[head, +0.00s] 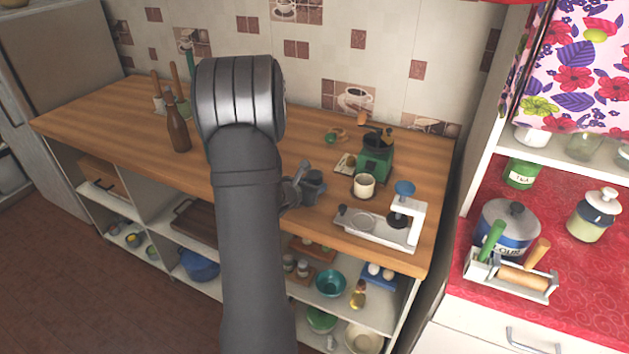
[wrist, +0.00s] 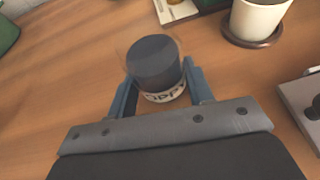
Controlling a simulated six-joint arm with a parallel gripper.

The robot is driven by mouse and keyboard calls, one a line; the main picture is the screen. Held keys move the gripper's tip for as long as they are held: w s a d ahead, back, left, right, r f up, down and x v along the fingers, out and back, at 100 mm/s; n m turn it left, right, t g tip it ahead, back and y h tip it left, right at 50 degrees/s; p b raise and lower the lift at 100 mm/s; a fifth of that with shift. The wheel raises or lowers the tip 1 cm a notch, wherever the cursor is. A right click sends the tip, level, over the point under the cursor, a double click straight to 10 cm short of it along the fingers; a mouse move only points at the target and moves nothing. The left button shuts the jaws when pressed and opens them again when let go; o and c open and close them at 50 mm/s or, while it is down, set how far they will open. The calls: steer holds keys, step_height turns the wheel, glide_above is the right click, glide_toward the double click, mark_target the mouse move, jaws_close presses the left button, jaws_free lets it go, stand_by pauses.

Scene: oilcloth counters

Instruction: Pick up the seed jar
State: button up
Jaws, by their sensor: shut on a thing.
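The seed jar (wrist: 154,62) has a dark blue-grey lid and a pale band with dark lettering near its lower edge. In the wrist view it sits between the two blue fingers of my gripper (wrist: 160,85), which is shut on it. In the head view my gripper (head: 303,188) is over the middle of the wooden counter, and the jar shows there as a small dark shape (head: 315,180). Part of the jar is hidden by the fingers. I cannot tell whether its base touches the counter.
A white cup on a dark saucer (head: 364,186) stands right of the jar, with a green grinder (head: 375,160) behind it. A white scale-like device (head: 385,228) is at the counter's front right. A brown bottle (head: 177,125) stands left. Bare wood lies between.

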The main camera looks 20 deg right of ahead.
steer(key=shift+r, duration=0.1)
steer(key=shift+r, duration=0.4)
steer(key=r, duration=0.3)
steer(key=shift+s+d+r, duration=0.3)
steer(key=shift+r, duration=0.1)
steer(key=s+d+r, duration=0.6)
steer(key=s, duration=0.2)
steer(key=w+d+r+n+g+h, duration=0.2)
steer(key=d+r+n+g, duration=0.1)
steer(key=d, duration=0.4)
steer(key=w+d+r+n+g+h, duration=0.2)
steer(key=d+r+n+g, duration=0.1)
steer(key=d+n+g, duration=0.2)
steer(key=d+n, duration=0.2)
steer(key=shift+w+d+r+n+g, duration=0.15)
steer(key=shift+r+n+g, duration=0.15)
stand_by(0.4)
stand_by(1.9)
